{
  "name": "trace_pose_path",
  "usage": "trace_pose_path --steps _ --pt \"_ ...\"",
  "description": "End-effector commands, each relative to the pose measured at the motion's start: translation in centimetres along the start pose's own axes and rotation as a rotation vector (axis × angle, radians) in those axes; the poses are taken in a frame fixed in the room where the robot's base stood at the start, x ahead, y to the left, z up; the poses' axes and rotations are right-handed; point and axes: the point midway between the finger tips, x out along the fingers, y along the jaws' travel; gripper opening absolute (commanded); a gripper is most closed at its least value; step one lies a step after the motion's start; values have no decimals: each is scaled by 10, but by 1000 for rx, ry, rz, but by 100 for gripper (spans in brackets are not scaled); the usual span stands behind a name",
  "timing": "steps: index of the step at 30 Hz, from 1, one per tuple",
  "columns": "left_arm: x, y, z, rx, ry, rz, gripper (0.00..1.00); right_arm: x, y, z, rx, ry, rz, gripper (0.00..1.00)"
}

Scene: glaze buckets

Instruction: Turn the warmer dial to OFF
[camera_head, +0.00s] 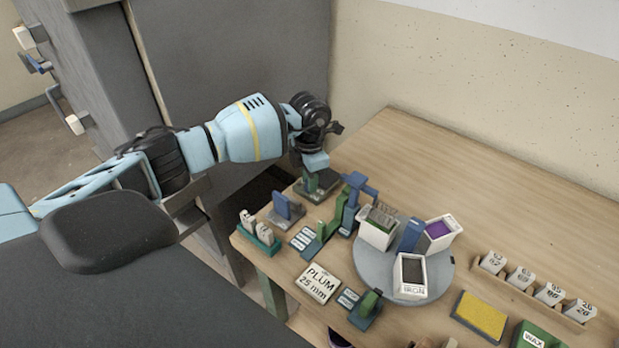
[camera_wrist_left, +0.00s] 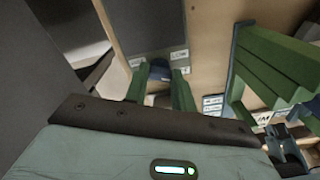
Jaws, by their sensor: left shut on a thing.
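My left gripper (camera_head: 309,177) reaches down over the warmer (camera_head: 328,183), a small dark plate at the table's back left edge. In the left wrist view, its two green fingers (camera_wrist_left: 160,86) stand either side of the blue dial (camera_wrist_left: 159,70) and are shut on it. White labels show around the dial; one (camera_wrist_left: 180,55) seems to read LOW, the others are too small to read. The fingers and palm hide part of the dial, and its setting cannot be told. My right gripper is not in view.
Green and blue upright stands (camera_head: 340,214) are close to the right of the gripper. A grey round turntable (camera_head: 437,276) carries several buckets. A PLUM 25 mm card (camera_head: 318,283) lies in front. A rack of numbered blocks (camera_head: 535,299) is at right. The table's back is clear.

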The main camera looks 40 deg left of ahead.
Motion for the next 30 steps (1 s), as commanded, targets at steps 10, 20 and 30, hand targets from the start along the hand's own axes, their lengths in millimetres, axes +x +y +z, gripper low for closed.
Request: trace_pose_path --steps 10,20,30 --pt "0 0 0 0 0 0 47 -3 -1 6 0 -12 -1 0" --pt "-10 0 1 -1 -3 1 47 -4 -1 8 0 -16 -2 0" --pt "-61 0 1 1 -4 1 47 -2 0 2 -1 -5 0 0"
